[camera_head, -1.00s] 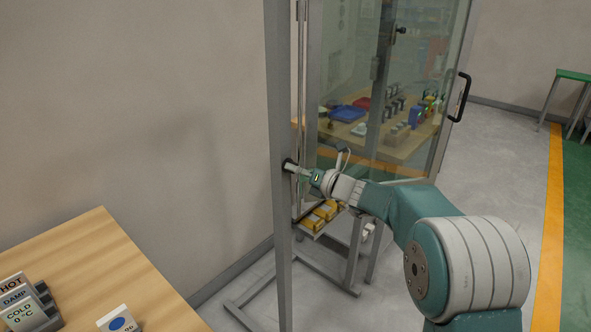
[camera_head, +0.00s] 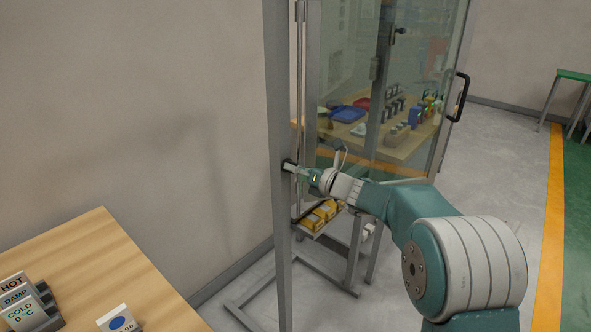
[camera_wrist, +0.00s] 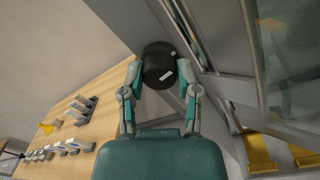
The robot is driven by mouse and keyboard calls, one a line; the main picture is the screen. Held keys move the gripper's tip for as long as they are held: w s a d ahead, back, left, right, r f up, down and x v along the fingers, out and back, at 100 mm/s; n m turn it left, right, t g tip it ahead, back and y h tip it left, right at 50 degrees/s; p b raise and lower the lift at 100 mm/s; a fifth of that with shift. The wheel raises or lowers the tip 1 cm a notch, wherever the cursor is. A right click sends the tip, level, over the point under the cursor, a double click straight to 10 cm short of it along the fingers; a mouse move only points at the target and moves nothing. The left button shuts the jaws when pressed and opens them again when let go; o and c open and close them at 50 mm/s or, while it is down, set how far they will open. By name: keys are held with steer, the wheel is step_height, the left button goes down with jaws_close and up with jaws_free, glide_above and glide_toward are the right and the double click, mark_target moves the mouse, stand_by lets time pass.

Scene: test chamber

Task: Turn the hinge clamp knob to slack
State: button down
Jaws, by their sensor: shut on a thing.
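The clamp knob is a black round knob (camera_wrist: 159,66) with white marks on its face, at the top middle of the wrist view. In the head view the knob (camera_head: 288,165) is a small dark shape on the grey upright post, mostly hidden by the fingers. My gripper (camera_wrist: 159,84) is shut on it, with one finger on each side of its rim. My gripper also shows in the head view (camera_head: 297,169), reaching left to the post. The glass door (camera_head: 385,95) with a black handle stands to the right of the post.
The grey frame post (camera_head: 279,240) rises beside the wall. A low shelf with yellow blocks (camera_head: 319,215) is below my gripper. A wooden table (camera_head: 95,260) with label cards stands at the lower left. Open floor lies right of the frame.

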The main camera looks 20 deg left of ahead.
steer(key=n, duration=0.8)
steer(key=n+t, duration=0.1)
steer(key=n, duration=0.8)
steer(key=n+h, duration=0.1)
steer(key=n, duration=0.7)
steer(key=shift+s+f+n+t, duration=0.15)
steer(key=shift+f+n+t, duration=0.15)
steer(key=shift+f, duration=0.1)
stand_by(0.4)
steer(key=c, duration=0.6)
jaws_free()
steer(key=shift+a, duration=0.1)
steer(key=shift+r, duration=0.25)
